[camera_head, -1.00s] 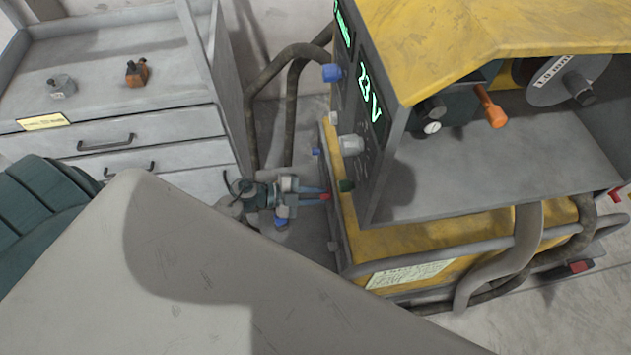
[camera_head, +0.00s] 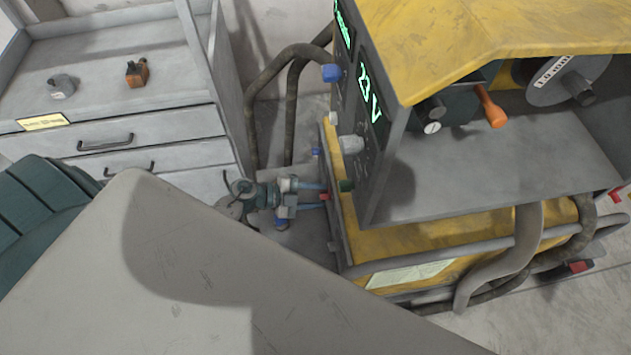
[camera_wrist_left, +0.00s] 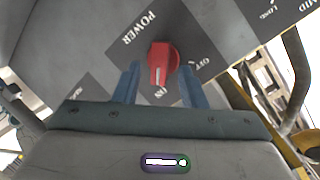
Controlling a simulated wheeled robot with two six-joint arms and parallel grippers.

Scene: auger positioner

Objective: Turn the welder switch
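The red welder switch (camera_wrist_left: 162,57) shows in the left wrist view on a dark grey panel, under the word POWER. Its white mark points down the picture, toward a label partly legible as ON; an OFF label is at its right. In the head view the red switch (camera_head: 325,196) is a small spot on the welder's (camera_head: 340,215) lower left face. My left gripper (camera_head: 326,196) reaches it from the left. Its two blue fingers (camera_wrist_left: 158,86) are open, one on each side of the switch, with visible gaps. My right gripper is not in view.
Thick hoses (camera_head: 292,100) loop behind. A grey drawer cabinet (camera_head: 150,137) stands at the left.

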